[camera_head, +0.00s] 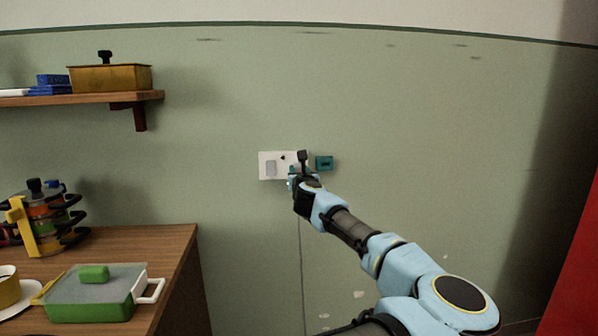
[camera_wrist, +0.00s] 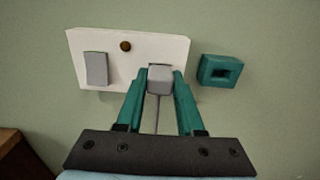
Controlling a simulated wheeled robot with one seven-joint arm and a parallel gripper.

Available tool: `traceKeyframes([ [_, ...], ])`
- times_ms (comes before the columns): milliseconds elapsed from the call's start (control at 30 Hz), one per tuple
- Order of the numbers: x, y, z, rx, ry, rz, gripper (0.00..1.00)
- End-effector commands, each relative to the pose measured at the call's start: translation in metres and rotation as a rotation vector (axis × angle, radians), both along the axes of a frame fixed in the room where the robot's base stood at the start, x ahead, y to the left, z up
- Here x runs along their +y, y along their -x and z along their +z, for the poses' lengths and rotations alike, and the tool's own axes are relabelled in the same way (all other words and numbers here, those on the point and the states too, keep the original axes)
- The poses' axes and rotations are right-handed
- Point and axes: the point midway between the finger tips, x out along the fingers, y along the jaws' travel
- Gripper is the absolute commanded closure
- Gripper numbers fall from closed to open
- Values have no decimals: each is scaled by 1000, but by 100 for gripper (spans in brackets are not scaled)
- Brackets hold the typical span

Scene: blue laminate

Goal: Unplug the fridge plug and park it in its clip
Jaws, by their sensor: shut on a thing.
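The grey plug (camera_wrist: 160,80) is at the right part of the white socket plate (camera_wrist: 75,62), with its cord hanging down. My gripper (camera_wrist: 160,82) is shut on the plug, a teal finger on each side. I cannot tell how deep the plug sits in the socket. The teal clip (camera_wrist: 205,70), a block with a dark slot, is on the wall just right of the plate. In the head view the plate (camera_head: 270,169) and the clip (camera_head: 324,163) show beside my gripper (camera_head: 297,176), which hides the plug.
The plate has a grey rocker switch (camera_wrist: 96,69) and a small brown knob (camera_wrist: 125,46). A wooden counter (camera_head: 165,262) with a green lidded box (camera_head: 90,295) stands at lower left, below a shelf (camera_head: 110,98). A red surface (camera_head: 575,270) stands at far right.

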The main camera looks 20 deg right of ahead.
Motion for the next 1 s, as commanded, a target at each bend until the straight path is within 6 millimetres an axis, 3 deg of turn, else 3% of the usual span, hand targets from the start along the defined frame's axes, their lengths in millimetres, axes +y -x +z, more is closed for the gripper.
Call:
traceKeyframes([
  [1000,2,7,1,0,0,0,100],
])
